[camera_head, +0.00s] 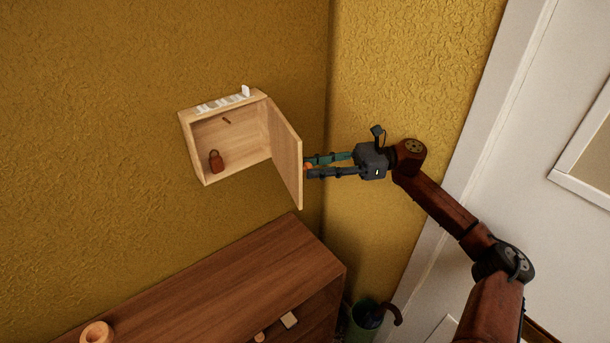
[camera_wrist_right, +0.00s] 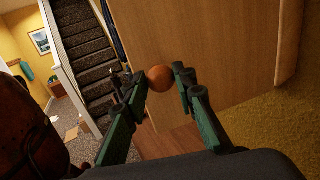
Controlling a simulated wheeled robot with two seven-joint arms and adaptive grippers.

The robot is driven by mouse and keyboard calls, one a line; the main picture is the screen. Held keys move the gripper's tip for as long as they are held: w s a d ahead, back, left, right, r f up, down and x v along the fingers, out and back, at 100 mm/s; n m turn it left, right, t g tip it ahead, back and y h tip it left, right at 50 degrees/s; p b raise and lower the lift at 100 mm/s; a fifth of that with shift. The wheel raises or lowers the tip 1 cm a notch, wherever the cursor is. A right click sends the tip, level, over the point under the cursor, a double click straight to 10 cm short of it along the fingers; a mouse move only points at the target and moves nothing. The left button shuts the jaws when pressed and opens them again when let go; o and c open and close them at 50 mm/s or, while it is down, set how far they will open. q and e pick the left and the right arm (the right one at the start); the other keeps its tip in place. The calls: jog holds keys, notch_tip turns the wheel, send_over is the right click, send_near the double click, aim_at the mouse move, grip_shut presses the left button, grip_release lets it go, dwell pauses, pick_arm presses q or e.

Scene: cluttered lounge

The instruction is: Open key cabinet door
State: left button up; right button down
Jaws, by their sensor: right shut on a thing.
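The key cabinet (camera_head: 195,151) is a small light-wood box on the yellow wall. Its door (camera_head: 286,150) stands wide open, swung out to the right. A reddish-brown padlock-shaped thing (camera_head: 215,161) hangs inside. My right gripper (camera_head: 309,167) is at the door's outer face, shut on the round orange knob (camera_head: 308,173). In the right wrist view the knob (camera_wrist_right: 160,78) sits between the fingertips (camera_wrist_right: 167,84), with the door (camera_wrist_right: 200,50) behind it. My left gripper is out of view.
A wooden dresser (camera_head: 210,280) stands below the cabinet, with a round wooden thing (camera_head: 96,334) on top. A green bin (camera_head: 364,322) stands at its right. A white door (camera_head: 510,170) is at the right. Stairs (camera_wrist_right: 85,55) show in the right wrist view.

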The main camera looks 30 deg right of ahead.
jog(key=shift+w+d+r, duration=0.3)
jog(key=shift+w+d, duration=0.05)
jog(key=shift+d, duration=0.25)
jog(key=shift+r, duration=0.1)
jog(key=c, duration=2)
grip_release()
jog(key=shift+c, duration=0.2)
jog(key=o, duration=0.4)
jog(key=shift+w+a+f, duration=0.15)
jog(key=shift+w+f, duration=0.05)
jog(key=shift+f, duration=0.05)
jog(key=shift+o, duration=0.2)
jog(key=shift+s, duration=0.1)
send_near(295, 132)
jog(key=w+x, duration=0.1)
jog(key=x, duration=0.3)
jog(key=shift+s+f, duration=0.1)
jog(key=shift+f, duration=0.1)
jog(key=shift+c, duration=0.7)
